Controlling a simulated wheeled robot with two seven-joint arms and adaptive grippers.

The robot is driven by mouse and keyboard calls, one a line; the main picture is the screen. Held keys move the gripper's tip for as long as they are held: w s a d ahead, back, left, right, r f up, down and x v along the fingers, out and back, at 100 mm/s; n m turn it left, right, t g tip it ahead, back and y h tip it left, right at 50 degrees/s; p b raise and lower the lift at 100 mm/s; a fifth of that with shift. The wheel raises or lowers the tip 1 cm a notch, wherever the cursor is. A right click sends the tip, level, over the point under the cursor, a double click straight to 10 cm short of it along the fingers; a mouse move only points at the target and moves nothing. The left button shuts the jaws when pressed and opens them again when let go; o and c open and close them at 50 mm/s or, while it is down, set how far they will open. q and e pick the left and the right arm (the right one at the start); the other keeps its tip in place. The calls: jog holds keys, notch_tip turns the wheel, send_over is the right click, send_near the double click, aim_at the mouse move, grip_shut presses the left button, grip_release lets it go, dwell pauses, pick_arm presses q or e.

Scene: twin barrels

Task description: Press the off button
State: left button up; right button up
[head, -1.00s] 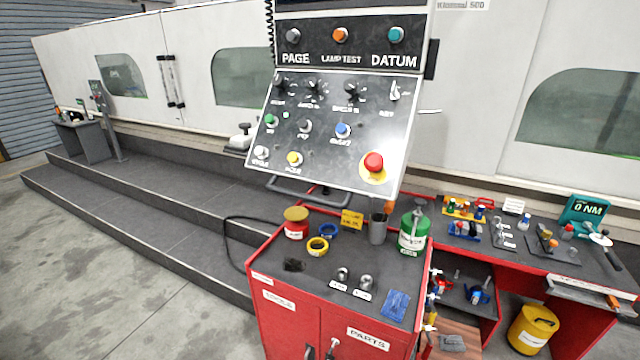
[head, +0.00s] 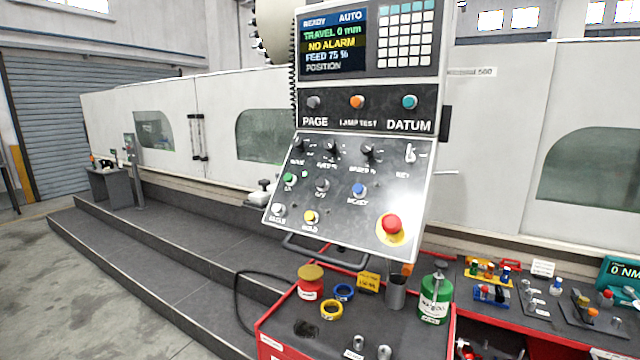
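The control panel (head: 346,190) stands tilted on a machine console in the middle of the head view. A white button (head: 279,209), a yellow button (head: 311,217) and a large red mushroom button (head: 391,225) on a yellow disc lie lower. Neither of my grippers is in view.
A screen (head: 332,45) and a keypad (head: 405,37) sit above the panel. Below it, a red cart (head: 262,326) carries a red jar (head: 310,284), tape rings and a green canister (head: 435,298). A bench with tools is at the right. Open floor lies at the left.

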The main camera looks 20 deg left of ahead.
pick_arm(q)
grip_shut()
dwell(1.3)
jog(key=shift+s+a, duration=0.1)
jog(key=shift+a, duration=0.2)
